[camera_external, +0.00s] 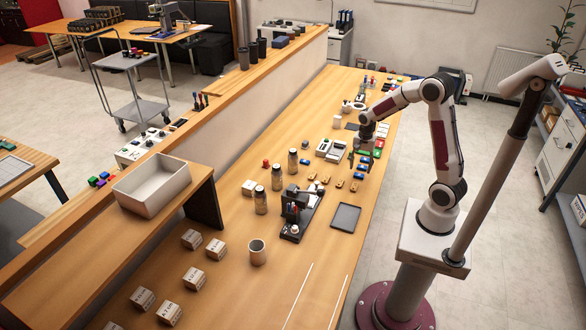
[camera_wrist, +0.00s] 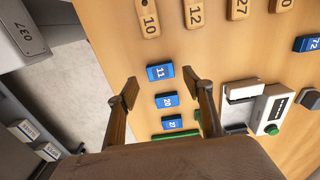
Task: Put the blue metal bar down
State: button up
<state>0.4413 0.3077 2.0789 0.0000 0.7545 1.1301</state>
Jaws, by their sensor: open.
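Several blue metal bars lie flat on the wooden table in the wrist view. The bar marked 11 (camera_wrist: 160,72) lies between my fingertips in the picture. A bar marked 20 (camera_wrist: 167,101) and another blue bar (camera_wrist: 172,122) lie in line below it. A bar marked 72 (camera_wrist: 307,43) lies apart at the right. My gripper (camera_wrist: 160,82) is open, with a finger on either side of bar 11 and no visible contact. In the external view my gripper (camera_external: 357,159) is low over the table beside a blue bar (camera_external: 365,160).
Tan numbered tags, such as 12 (camera_wrist: 194,13), lie above the bars in the wrist view. A white device with a green button (camera_wrist: 271,129) stands to the right. A green piece (camera_wrist: 177,135) lies below the bars. A dark tray (camera_external: 345,217) lies at the table's front edge.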

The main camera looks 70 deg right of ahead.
aim_at(359, 176)
jog(key=shift+a+r, duration=0.15)
jog(key=shift+r, duration=1.65)
jog(key=s+a+r+n+t, duration=0.5)
jog(key=s+a+r+n, duration=0.9)
jog(key=a+n, duration=0.3)
jog(key=shift+s+a+n+t, duration=0.2)
jog(key=shift+s+n+t, duration=0.1)
jog(key=shift+s+n, duration=0.25)
jog(key=shift+r, duration=0.1)
jog(key=shift+o, duration=0.8)
